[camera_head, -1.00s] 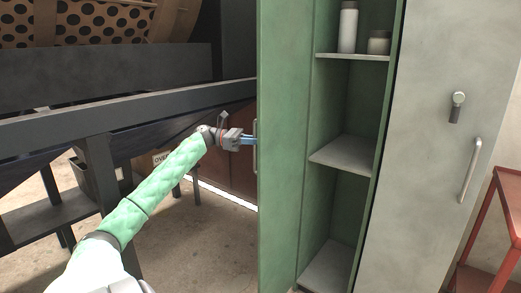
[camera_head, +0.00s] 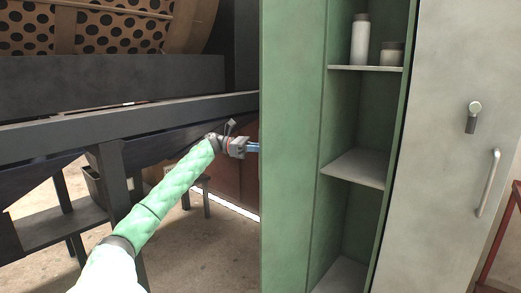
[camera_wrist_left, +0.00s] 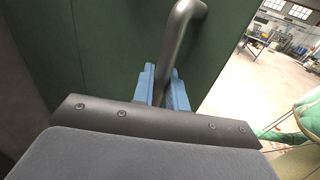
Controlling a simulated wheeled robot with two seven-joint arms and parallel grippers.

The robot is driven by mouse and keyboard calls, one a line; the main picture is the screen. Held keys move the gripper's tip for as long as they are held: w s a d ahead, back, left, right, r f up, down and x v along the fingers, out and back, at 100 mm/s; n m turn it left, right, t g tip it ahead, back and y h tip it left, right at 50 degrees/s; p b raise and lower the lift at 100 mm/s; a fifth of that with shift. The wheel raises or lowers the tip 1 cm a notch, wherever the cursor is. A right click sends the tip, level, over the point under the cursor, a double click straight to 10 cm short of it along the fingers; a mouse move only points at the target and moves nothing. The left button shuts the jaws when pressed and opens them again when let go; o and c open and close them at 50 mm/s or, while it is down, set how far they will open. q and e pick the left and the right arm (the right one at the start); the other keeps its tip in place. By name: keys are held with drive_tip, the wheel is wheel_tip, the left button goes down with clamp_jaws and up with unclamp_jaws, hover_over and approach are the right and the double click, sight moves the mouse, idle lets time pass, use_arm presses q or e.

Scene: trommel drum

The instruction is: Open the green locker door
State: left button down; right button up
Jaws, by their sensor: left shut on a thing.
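The green locker door (camera_head: 291,150) stands swung open at the left of the locker, and the green interior with its shelves shows. My left gripper (camera_head: 253,147) is at the door's left edge in the head view, with its fingertips partly hidden behind the door. In the left wrist view my left gripper's blue fingers (camera_wrist_left: 163,92) are shut around the grey metal bar handle (camera_wrist_left: 174,48) of the door (camera_wrist_left: 100,45). My right gripper is in neither view.
Inside the locker, a white bottle (camera_head: 360,40) and a jar (camera_head: 391,54) stand on the upper shelf. A closed grey locker door (camera_head: 450,150) is to the right, with a red stand (camera_head: 508,235) beyond. The dark trommel frame (camera_head: 110,80) is at the left.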

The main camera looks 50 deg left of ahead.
use_arm(q)
drive_tip(key=c, duration=1.5)
unclamp_jaws()
drive_tip(key=shift+o, duration=0.2)
